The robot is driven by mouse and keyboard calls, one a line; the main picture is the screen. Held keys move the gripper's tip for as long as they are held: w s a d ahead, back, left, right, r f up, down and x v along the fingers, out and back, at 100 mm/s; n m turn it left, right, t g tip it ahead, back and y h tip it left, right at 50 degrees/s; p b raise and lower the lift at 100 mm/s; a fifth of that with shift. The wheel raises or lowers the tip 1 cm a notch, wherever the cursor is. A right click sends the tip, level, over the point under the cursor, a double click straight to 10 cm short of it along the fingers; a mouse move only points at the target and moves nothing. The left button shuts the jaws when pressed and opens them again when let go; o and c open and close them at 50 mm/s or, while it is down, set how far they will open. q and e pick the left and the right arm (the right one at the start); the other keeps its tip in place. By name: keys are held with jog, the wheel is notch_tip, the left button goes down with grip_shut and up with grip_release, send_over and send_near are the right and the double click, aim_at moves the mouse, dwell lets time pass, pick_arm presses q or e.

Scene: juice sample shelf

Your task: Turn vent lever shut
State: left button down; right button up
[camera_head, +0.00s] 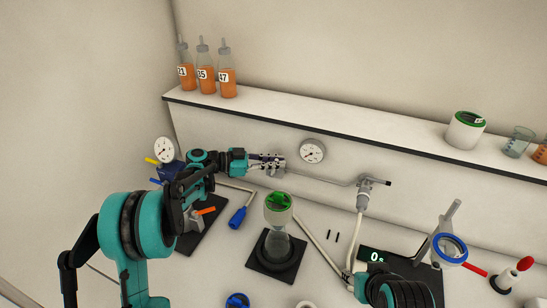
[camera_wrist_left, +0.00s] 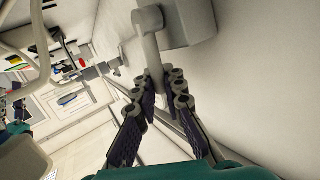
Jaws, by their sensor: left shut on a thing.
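My left gripper (camera_head: 276,161) reaches to the grey wall fitting below the shelf, left of the round wall gauge. In the left wrist view, the fingertips (camera_wrist_left: 165,85) close around the lower end of the grey vent lever (camera_wrist_left: 149,45). The lever's rounded top sits against a grey block (camera_wrist_left: 188,20) on the wall. In the head view the fingers hide most of the lever, so its exact angle is hard to tell there. My right gripper is not visible; only part of my right arm shows at the bottom right.
A gauge (camera_head: 312,151) is on the wall, with a thin pipe (camera_head: 330,180) running right beneath it. A green-topped flask (camera_head: 279,207) stands on a dark base. Orange bottles (camera_head: 207,82) stand on the shelf (camera_head: 300,118).

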pick_arm(q)
jog(key=shift+s+d+f+m+y+p, duration=0.25)
jog(key=shift+d+m+y+p, duration=0.3)
jog(key=shift+y+p, duration=0.35)
jog(key=shift+s+d+f+m+y+p, duration=0.1)
jog(key=shift+d+f+m+y+p, duration=0.15)
jog(key=shift+d+m+y+p, duration=0.55)
jog(key=shift+a+n+y, duration=0.25)
jog(key=shift+n+y, duration=0.05)
jog(key=shift+n, duration=0.05)
jog(key=c, duration=1.6)
grip_release()
jog(key=v, duration=1.2)
